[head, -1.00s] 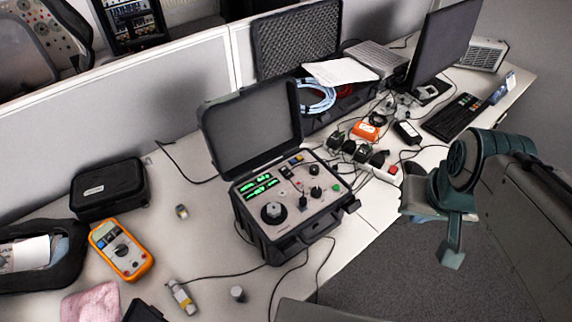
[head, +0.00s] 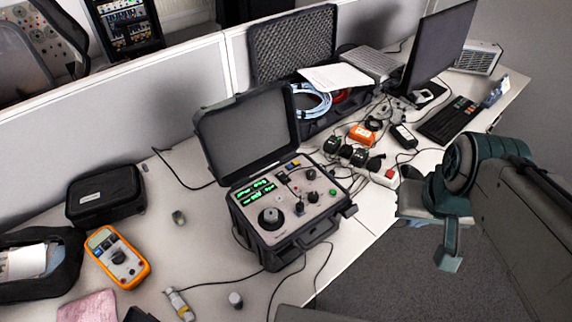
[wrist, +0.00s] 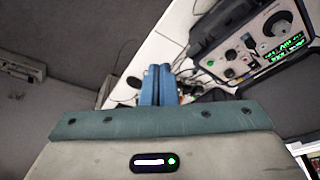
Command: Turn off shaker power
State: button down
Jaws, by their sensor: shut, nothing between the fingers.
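The shaker unit (head: 282,243) is an open black case on the desk, with its lid up at the back. Its panel (head: 297,219) has lit green displays, a large black dial, smaller knobs and coloured buttons. I cannot tell which control is the power switch. The unit also shows at the upper right in the wrist view (wrist: 243,42), with its displays lit. My gripper (head: 448,261) hangs past the desk's front edge, right of the unit and apart from it. In the wrist view its blue fingers (wrist: 158,84) are together and empty.
A power strip with plugs and a red switch (head: 390,173) lies right of the unit. A multimeter (head: 118,257) and a black pouch (head: 106,196) stand left. A monitor (head: 436,50) and keyboard (head: 447,120) are at the right. Cables trail before the unit. Floor beyond the desk edge is clear.

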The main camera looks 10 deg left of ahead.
jog(key=shift+w, duration=0.1)
jog(key=n+g+y+b, duration=0.1)
jog(key=n+g+b, duration=0.15)
jog(key=n, duration=2.55)
send_over(282, 174)
jog(key=s+d, duration=0.1)
jog(key=s, duration=0.1)
jog(key=f, duration=0.4)
jog(key=shift+w+d+f, duration=0.1)
jog(key=shift+w+f, duration=0.1)
jog(key=shift+w, duration=0.05)
jog(key=f, duration=0.4)
jog(key=f+p, duration=0.1)
jog(key=f, duration=0.4)
jog(key=w+a+f+p, duration=0.1)
jog(key=f, duration=0.4)
jog(key=shift+w+a, duration=0.1)
jog(key=shift+w, duration=0.1)
